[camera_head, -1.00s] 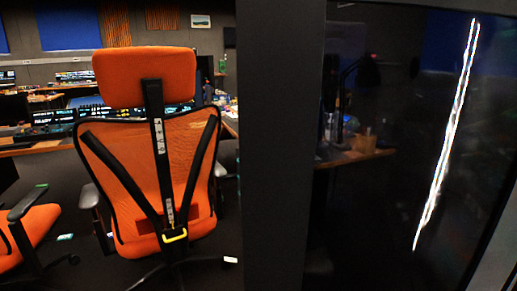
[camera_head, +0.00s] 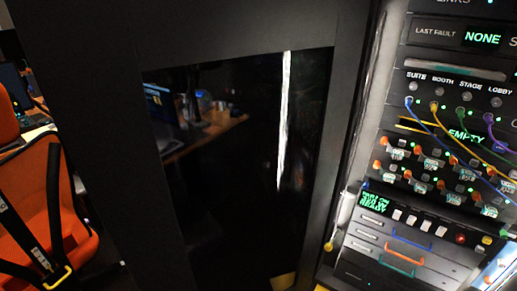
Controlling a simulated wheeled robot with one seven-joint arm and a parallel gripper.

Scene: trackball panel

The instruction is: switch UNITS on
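A rack of equipment panels (camera_head: 430,150) stands at the right edge of the view. I cannot make out a switch labelled UNITS or a trackball in this frame. The rack has a panel with SUITE, BOOTH, STAGE and LOBBY sockets (camera_head: 453,97), rows of orange-tipped switches or levers (camera_head: 388,142), and a small green-lettered display (camera_head: 375,201). The labels by the orange parts are too small to read. My gripper is not in view.
A dark cabinet door with a glossy pane (camera_head: 230,170) fills the middle, beside the rack. An orange chair (camera_head: 50,200) stands at the left. Blue, yellow, green and purple cables (camera_head: 432,122) hang across the rack front.

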